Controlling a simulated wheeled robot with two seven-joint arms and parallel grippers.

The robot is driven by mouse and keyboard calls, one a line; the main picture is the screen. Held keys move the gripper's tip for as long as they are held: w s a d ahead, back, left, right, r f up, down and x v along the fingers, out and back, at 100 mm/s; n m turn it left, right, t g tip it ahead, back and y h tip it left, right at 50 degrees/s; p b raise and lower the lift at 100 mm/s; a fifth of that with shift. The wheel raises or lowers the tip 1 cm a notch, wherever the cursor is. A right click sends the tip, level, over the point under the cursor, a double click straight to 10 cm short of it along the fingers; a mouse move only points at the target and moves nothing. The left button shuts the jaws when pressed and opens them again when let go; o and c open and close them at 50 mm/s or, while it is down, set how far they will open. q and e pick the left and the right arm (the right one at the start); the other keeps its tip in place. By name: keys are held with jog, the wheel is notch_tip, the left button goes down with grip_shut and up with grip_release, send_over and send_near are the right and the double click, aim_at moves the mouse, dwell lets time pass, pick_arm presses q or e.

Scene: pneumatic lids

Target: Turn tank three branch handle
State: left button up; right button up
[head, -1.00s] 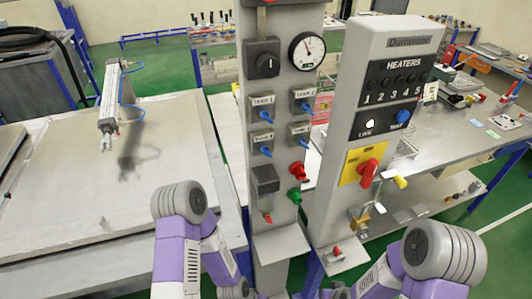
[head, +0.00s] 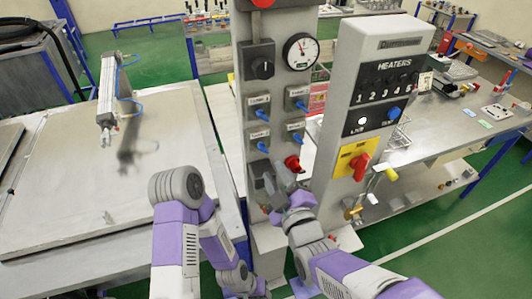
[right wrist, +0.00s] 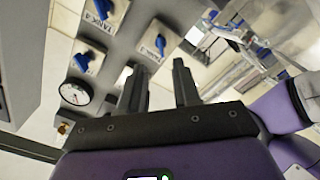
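The tank three branch handle (head: 262,147) is a small blue lever under its label on the grey panel column, in the lower left of a block of four labelled blue handles. My right gripper (head: 271,178) is in front of the column, just below this handle. In the right wrist view my right gripper (right wrist: 160,78) is open, with nothing between its fingers. There, a blue handle (right wrist: 160,41), apparently tank three's, lies beyond and between the fingertips, apart from them. My left arm shows at the lower left, but its gripper is out of view.
A red knob (head: 293,163) sits close beside my right gripper. A pressure gauge (head: 300,51) and black switch (head: 259,60) are above the handles. The heater panel (head: 370,90) stands close on the right.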

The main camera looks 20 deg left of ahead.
aim_at(264, 151)
jog(key=x, duration=0.7)
jog(key=shift+w+a, duration=0.15)
grip_shut()
